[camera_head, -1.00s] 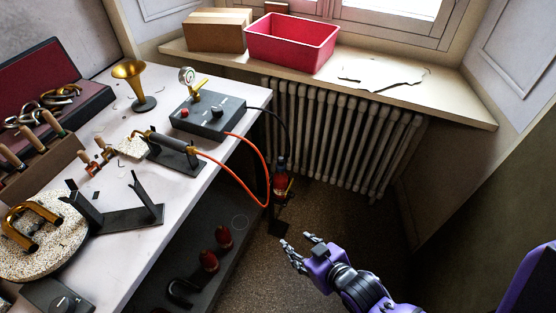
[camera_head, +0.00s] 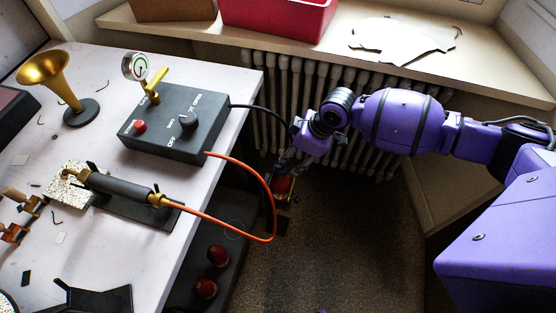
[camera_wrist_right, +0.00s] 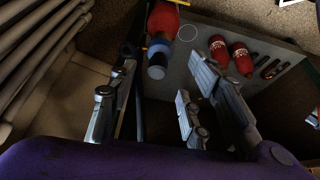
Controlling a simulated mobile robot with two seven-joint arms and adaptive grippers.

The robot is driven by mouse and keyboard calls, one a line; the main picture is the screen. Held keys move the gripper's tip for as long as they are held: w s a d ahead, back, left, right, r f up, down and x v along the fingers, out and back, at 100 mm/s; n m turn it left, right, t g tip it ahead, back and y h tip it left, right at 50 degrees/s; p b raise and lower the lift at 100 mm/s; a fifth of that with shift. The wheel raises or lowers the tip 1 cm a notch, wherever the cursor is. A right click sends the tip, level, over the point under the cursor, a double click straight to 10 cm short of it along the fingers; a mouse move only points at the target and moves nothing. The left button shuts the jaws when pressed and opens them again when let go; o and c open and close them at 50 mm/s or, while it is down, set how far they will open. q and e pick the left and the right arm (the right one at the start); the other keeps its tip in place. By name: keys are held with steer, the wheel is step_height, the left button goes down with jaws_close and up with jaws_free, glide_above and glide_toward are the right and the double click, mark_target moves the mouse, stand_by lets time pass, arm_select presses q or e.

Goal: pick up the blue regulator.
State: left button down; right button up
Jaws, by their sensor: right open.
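A blue part, which looks like the blue regulator (camera_wrist_right: 159,50), sits at the neck end of a red bottle (camera_wrist_right: 163,20) in the right wrist view. In the head view the red bottle (camera_head: 283,186) stands low beside the bench, and my right gripper hides its upper part and the regulator. My right gripper (camera_wrist_right: 163,88) is open, its fingers spread to either side of the regulator in the picture. I cannot tell whether they touch it. It also shows in the head view (camera_head: 287,160), above the bottle and in front of the radiator. My left gripper is not in view.
The white bench (camera_head: 225,88) holds a black control box (camera_head: 170,140), a brass horn (camera_head: 45,72) and a torch (camera_head: 120,188). An orange hose (camera_head: 262,180) loops off its edge near the bottle. The radiator (camera_head: 262,135) stands behind.

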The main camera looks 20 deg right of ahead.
steer(key=x, duration=0.6)
steer(key=shift+w+a+f+b, duration=0.1)
steer(key=shift+w+f+b, duration=0.05)
steer(key=shift+w+b, duration=0.2)
steer(key=shift+f, duration=0.15)
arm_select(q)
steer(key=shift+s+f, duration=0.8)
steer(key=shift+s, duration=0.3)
arm_select(e)
jaws_close()
